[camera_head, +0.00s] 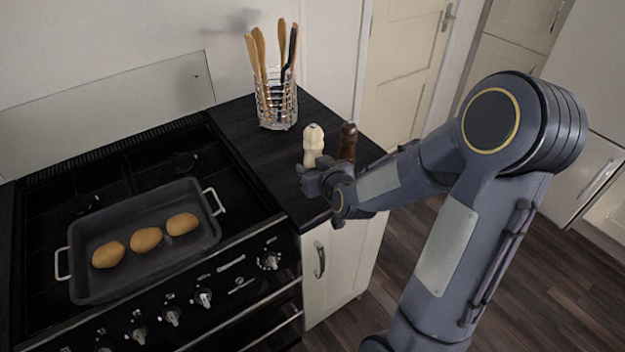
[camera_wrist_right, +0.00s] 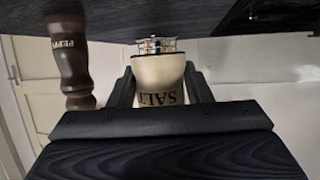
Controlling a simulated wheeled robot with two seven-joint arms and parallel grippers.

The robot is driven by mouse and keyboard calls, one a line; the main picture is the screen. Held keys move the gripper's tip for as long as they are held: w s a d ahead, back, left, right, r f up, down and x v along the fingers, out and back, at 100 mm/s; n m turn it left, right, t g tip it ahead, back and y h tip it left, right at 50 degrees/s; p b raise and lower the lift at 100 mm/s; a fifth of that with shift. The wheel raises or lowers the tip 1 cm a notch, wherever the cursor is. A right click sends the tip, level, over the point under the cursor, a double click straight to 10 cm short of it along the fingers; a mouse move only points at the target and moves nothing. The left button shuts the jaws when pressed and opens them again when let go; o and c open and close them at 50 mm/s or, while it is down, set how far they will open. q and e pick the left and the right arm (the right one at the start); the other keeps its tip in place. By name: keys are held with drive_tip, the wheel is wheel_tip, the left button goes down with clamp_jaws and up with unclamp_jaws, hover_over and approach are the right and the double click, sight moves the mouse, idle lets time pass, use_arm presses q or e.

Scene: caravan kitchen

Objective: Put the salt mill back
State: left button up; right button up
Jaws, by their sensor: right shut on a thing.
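The cream salt mill (camera_head: 313,139) is upright over the black worktop beside the hob. My right gripper (camera_head: 314,176) is shut on it from the front. The right wrist view is upside down and shows the salt mill (camera_wrist_right: 160,80) between the two fingers, with its SALT lettering. Its base seems a little above the worktop, as the wire holder shows past it. The dark brown pepper mill (camera_head: 348,142) stands on the worktop just right of the salt mill; it is on the left in the wrist view (camera_wrist_right: 73,62). My left gripper is not in view.
A wire holder (camera_head: 276,106) with wooden utensils stands behind the mills. A roasting tin (camera_head: 88,232) with three potatoes (camera_head: 146,239) sits on the hob to the left. The worktop between the holder and the mills is clear. The worktop's right edge is close to the pepper mill.

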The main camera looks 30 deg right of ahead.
drive_tip(key=shift+w+d+f, duration=0.2)
drive_tip(key=shift+w+f, duration=0.25)
drive_tip(key=shift+f, duration=0.15)
drive_tip(key=shift+w+d+f, duration=0.2)
drive_tip(key=shift+w+f, duration=0.25)
drive_tip(key=shift+f, duration=0.15)
drive_tip(key=shift+w+d+f+p, duration=0.15)
drive_tip(key=shift+f+p, duration=0.3)
drive_tip(key=shift+f, duration=1.25)
drive_tip(key=shift+f, duration=0.2)
drive_tip(key=o, duration=1.1)
